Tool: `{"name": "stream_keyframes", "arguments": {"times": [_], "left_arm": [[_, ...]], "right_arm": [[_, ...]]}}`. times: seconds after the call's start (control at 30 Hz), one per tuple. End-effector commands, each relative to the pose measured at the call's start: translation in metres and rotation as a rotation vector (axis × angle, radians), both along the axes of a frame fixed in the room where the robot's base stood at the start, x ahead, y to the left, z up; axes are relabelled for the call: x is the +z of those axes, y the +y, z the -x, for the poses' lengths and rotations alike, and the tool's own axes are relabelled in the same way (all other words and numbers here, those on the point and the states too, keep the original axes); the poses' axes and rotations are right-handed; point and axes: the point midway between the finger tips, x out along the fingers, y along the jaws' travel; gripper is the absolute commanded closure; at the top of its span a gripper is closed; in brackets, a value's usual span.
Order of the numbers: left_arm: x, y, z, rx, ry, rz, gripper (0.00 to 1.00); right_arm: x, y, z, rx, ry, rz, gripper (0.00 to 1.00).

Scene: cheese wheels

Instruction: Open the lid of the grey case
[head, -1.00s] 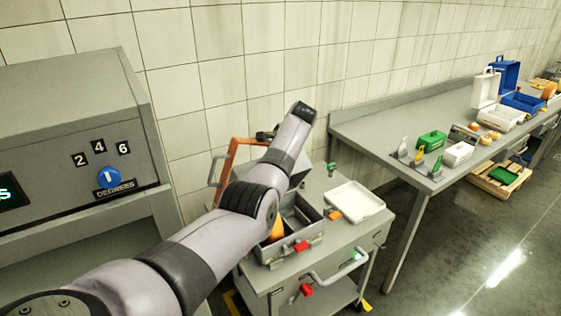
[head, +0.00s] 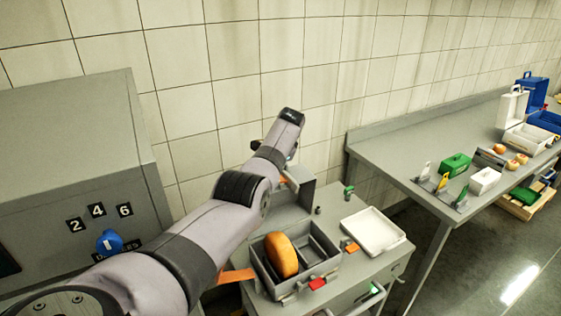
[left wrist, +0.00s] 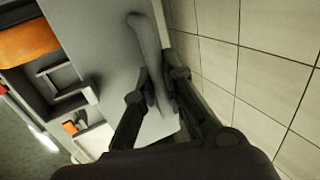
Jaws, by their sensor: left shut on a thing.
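The grey case (head: 334,271) stands on a grey cart with its lid (head: 304,198) raised at the back, partly hidden by my left arm. An orange cheese wheel (head: 281,255) stands in the case, beside empty compartments. In the left wrist view the lid (left wrist: 95,35) is a broad grey panel, with the case's compartments (left wrist: 62,78) to its left. My left gripper (left wrist: 160,82) is shut on the grey handle (left wrist: 148,50) at the lid's edge, near the wall. In the head view the gripper is mostly hidden behind its arm. My right gripper is not in view.
A white tray (head: 378,231) lies on the cart, right of the case. The tiled wall (head: 230,90) is close behind the lid. A grey machine with a blue knob (head: 109,242) stands left. A long table (head: 395,166) holds boxes and cheeses at right.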

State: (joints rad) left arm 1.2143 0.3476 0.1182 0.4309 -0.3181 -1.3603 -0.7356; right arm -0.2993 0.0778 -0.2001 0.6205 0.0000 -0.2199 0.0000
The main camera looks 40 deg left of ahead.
Motion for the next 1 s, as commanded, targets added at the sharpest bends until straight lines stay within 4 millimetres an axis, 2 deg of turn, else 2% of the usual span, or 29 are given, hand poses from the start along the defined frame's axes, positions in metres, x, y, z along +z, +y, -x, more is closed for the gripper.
{"name": "stream_keyframes", "arguments": {"times": [0.13, 0.63, 0.67, 0.93, 1.0], "left_arm": [[-0.0008, 0.0033, 0.0047, 0.003, 0.013, 0.028, 1.0], [-0.0037, 0.0036, 0.0058, 0.0, 0.016, 0.042, 1.0], [-0.0037, 0.0036, 0.0058, 0.0, 0.016, 0.042, 0.88], [-0.0037, 0.0036, 0.0059, 0.0, 0.017, 0.041, 0.7], [-0.0037, 0.0037, 0.0059, -0.001, 0.017, 0.041, 0.69]], "right_arm": [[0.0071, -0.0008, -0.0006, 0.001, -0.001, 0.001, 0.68], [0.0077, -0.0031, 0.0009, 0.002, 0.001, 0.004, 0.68], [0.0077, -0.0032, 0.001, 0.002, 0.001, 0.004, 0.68], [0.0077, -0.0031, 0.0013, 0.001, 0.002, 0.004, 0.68], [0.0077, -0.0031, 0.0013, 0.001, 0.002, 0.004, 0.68]]}}
